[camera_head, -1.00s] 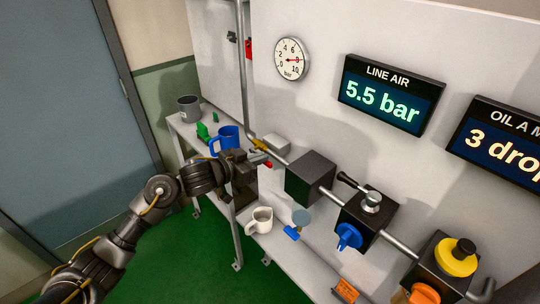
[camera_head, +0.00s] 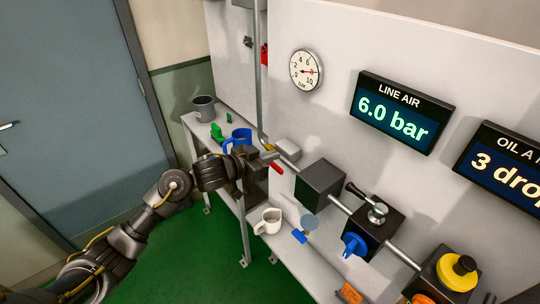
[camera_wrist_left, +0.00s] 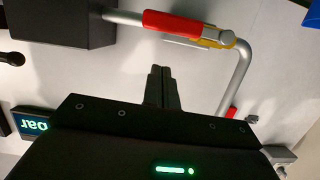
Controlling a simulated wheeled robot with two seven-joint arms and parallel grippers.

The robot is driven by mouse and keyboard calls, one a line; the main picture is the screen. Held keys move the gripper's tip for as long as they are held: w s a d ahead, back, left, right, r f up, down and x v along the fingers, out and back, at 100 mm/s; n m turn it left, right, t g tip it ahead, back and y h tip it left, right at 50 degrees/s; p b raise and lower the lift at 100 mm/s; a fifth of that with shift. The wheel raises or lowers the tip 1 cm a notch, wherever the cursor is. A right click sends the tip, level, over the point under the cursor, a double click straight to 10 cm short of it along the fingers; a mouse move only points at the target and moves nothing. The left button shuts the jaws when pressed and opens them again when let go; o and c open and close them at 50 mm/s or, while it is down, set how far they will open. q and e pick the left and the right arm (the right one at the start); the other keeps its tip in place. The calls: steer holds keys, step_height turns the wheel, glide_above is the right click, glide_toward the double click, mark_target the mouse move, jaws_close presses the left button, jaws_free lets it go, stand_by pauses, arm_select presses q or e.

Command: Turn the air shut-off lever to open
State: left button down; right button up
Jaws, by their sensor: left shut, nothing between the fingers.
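The air shut-off lever has a red handle (camera_head: 276,168) and a yellow part (camera_head: 268,148) on the grey pipe. In the left wrist view the red handle (camera_wrist_left: 172,22) lies roughly along the pipe run, with the yellow part (camera_wrist_left: 208,42) by the bend. My left gripper (camera_head: 264,158) is beside the lever in the head view, partly covering the valve. In the left wrist view its fingers (camera_wrist_left: 161,70) are together and empty, with a visible gap to the handle. The LINE AIR display (camera_head: 403,112) reads 6.0 bar. My right gripper is not in view.
A black block (camera_head: 319,184) and a unit with a blue knob (camera_head: 355,243) sit along the pipe. A round gauge (camera_head: 306,71) is on the wall.

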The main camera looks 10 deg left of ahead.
arm_select(q)
steer(key=b+v, duration=0.3)
steer(key=v, duration=0.7)
steer(key=shift+r, duration=0.3)
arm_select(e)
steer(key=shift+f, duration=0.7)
arm_select(q)
steer(key=shift+a, duration=0.1)
